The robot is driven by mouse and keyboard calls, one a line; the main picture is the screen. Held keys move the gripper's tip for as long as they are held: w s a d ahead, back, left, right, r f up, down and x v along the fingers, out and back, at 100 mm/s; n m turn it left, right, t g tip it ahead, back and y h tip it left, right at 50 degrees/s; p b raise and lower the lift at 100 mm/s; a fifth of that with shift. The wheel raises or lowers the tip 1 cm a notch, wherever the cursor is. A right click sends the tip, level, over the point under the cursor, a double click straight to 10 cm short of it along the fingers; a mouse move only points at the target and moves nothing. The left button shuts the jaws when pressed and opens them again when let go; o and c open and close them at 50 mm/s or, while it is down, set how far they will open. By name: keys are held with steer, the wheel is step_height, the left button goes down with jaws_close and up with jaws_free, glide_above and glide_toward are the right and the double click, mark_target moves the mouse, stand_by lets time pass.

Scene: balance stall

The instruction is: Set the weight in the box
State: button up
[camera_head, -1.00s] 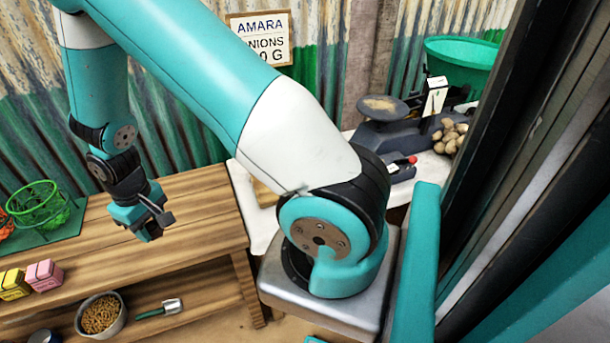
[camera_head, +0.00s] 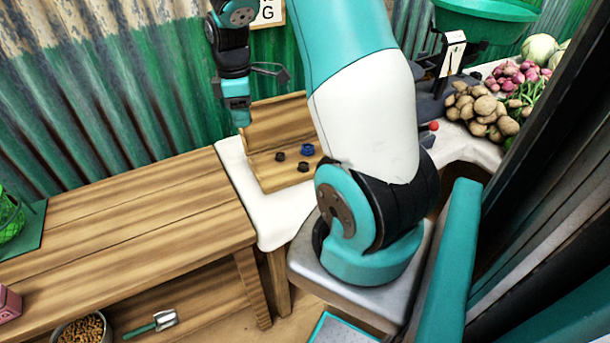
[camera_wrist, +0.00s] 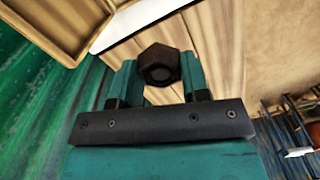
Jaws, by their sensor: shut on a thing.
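The weight (camera_wrist: 160,66) is a dark, six-sided piece with a round recess, held between the teal fingers of my gripper (camera_wrist: 158,84) in the wrist view. In the head view my gripper (camera_head: 240,118) points down at the left end of the wooden box (camera_head: 262,172); its fingertips overlap the box's raised back part, and I cannot tell the gap in height. The held weight cannot be made out there. The open box lies on a white-topped table and holds two small dark weights (camera_head: 280,157) and a blue one (camera_head: 307,150). The box's edge also shows at the wrist view's upper left (camera_wrist: 62,22).
A slatted wooden bench (camera_head: 120,210) stands left of the white table (camera_head: 240,190). Behind my arm are potatoes (camera_head: 480,108), onions (camera_head: 515,75) and a scale (camera_head: 452,52). A corrugated wall (camera_head: 110,80) closes the back. A dark post stands at right.

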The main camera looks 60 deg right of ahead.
mark_target(275, 177)
steer(key=s+d+n+b, duration=0.2)
steer(key=s+d+n, duration=0.1)
steer(key=s+d, duration=0.15)
steer(key=f+b, duration=0.1)
steer(key=f, duration=1.8)
steer(key=shift+w+d+f+b, duration=0.15)
steer(key=shift+w+b, duration=0.05)
steer(key=shift+b, duration=0.15)
steer(key=o, duration=0.6)
steer(key=shift+f, duration=0.2)
steer(key=shift+o, duration=0.8)
steer(key=shift+r, duration=0.15)
